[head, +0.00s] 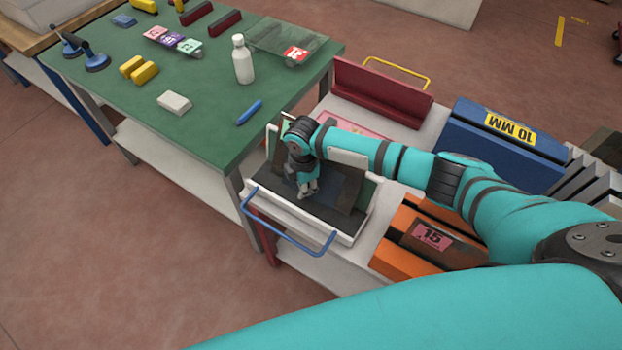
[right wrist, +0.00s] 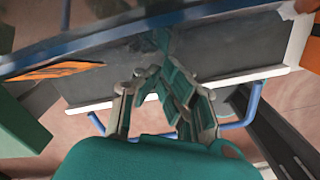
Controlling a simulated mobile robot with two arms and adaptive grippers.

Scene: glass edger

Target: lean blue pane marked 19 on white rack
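The white rack (head: 345,238) with the blue handle stands on the cart at the middle of the head view. Dark see-through panes (head: 347,190) lean in it, partly behind my right arm; I cannot read a 19 or tell which is blue. My right gripper (head: 307,190) points down in front of these panes, just above the rack's dark floor. In the right wrist view its fingers (right wrist: 148,85) are apart, with floor and the rack's white lip (right wrist: 90,108) showing between them. A blue-tinted pane edge (right wrist: 100,47) crosses the top of that view. My left gripper is out of view.
A dark red rack (head: 380,95) with a yellow handle, a blue rack (head: 500,140) marked 10 MM and an orange rack (head: 400,255) holding a pane labelled 15 surround it. The green table (head: 200,120) holds a bottle (head: 243,60), a clear pane and small blocks.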

